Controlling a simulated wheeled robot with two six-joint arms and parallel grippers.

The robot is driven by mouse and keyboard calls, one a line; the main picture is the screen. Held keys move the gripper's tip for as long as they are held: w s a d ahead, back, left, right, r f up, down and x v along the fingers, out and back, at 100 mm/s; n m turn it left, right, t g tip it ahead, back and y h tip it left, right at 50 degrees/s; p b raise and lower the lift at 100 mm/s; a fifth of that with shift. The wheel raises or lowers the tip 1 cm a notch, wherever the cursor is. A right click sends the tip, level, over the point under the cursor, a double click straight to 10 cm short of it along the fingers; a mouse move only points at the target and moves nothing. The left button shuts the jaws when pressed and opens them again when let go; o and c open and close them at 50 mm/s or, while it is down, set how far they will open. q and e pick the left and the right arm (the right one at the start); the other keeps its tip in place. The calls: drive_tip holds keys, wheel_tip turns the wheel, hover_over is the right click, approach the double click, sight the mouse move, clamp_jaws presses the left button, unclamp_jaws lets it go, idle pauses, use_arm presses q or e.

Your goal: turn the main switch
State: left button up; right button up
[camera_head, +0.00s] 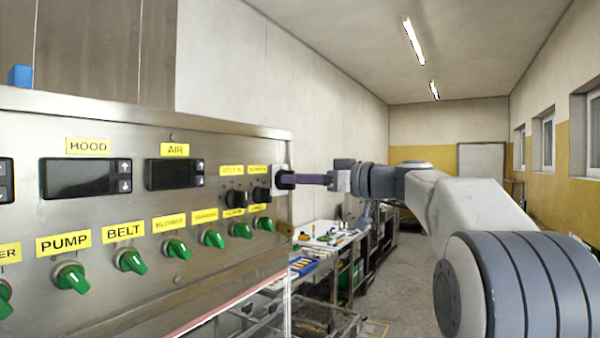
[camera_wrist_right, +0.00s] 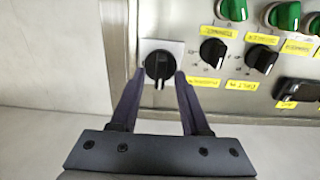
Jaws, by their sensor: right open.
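The main switch is a black rotary knob (camera_wrist_right: 159,66) on a pale square plate (camera_wrist_right: 178,48), near the panel's edge. In the right wrist view its white mark line points toward the gripper's base. In the head view the plate (camera_head: 280,174) shows at the panel's right end. My right gripper (camera_wrist_right: 157,84) is open, with one finger on each side of the knob. In the head view my right gripper (camera_head: 296,180) reaches the switch from the right and partly covers it. Whether the fingers touch the knob cannot be told. My left gripper is not in view.
The steel control panel (camera_head: 220,280) carries several green knobs (camera_head: 178,249), two smaller black knobs (camera_wrist_right: 212,52) beside the main switch, and displays (camera_head: 86,178). A cluttered workbench (camera_head: 325,240) stands beyond. The floor (camera_head: 405,280) to the right of the bench is clear.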

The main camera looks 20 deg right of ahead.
clamp_jaws()
idle(0.3)
drive_tip(key=shift+w+d+f+m+b, duration=0.1)
drive_tip(key=shift+m+b, duration=0.65)
drive_tip(key=shift+m, duration=3.75)
drive_tip(key=shift+w+d+f+m+b, duration=0.1)
drive_tip(key=shift+m+b, duration=0.65)
drive_tip(key=shift+m, duration=3.75)
